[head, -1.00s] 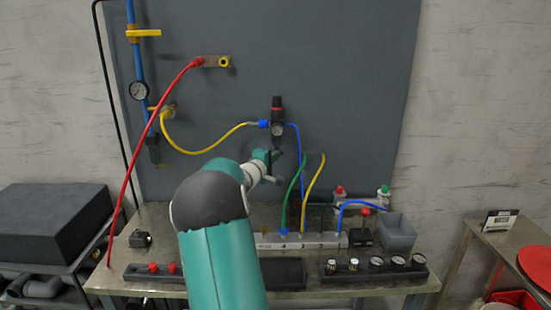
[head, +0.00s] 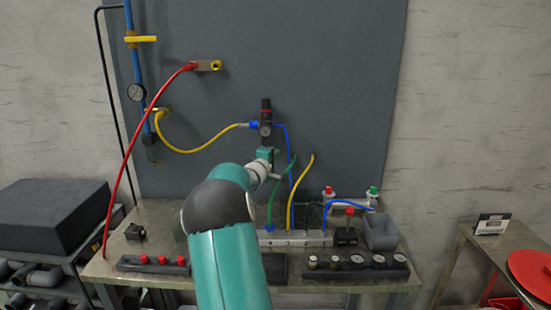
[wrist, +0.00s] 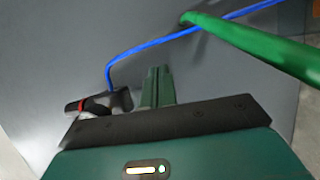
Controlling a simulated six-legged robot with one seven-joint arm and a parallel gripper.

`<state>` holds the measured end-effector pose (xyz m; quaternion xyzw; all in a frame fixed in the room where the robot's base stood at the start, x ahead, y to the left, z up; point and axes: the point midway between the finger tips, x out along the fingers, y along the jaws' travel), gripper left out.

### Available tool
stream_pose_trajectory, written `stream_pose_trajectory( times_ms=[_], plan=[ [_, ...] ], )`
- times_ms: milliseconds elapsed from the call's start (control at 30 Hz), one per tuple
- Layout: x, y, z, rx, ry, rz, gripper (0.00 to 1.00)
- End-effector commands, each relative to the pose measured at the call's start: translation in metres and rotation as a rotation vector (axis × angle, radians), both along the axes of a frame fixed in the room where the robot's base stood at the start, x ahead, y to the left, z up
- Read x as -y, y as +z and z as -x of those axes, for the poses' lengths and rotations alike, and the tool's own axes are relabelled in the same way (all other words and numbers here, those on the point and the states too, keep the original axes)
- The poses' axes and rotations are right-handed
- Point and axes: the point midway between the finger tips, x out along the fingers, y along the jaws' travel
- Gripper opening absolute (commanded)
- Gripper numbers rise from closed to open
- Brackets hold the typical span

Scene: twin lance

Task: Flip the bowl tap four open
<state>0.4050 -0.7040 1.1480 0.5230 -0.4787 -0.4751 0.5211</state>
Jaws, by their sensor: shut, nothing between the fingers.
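The black filter regulator (head: 265,118) with a red ring and a small gauge is mounted on the grey panel, between a yellow hose and a blue hose. In the wrist view its black body with the red ring (wrist: 88,103) lies left of my fingers. My gripper (head: 267,154) is just below the regulator in the head view. In the wrist view my gripper's green fingers (wrist: 157,86) are together and empty. I cannot make out a tap marked four; the area under the regulator is partly hidden by my gripper.
A green hose (wrist: 255,47) crosses close to the right of my fingers. A yellow hose (head: 299,190) rises from the grey manifold (head: 297,239) on the bench. A red hose (head: 128,150) arcs at left. A black block with gauges (head: 362,271) lies at the front right.

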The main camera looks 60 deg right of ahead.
Motion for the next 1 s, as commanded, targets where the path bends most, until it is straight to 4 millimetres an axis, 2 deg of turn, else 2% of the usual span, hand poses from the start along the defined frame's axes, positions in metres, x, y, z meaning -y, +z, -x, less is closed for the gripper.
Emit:
stream_pose_trajectory(
  times_ms=[600, 1000],
  plan=[
    [0.027, -0.002, 0.005, -0.001, 0.002, -0.003, 0.0],
    [0.03, -0.001, 0.009, -0.001, 0.0, -0.001, 0.0]
  ],
)
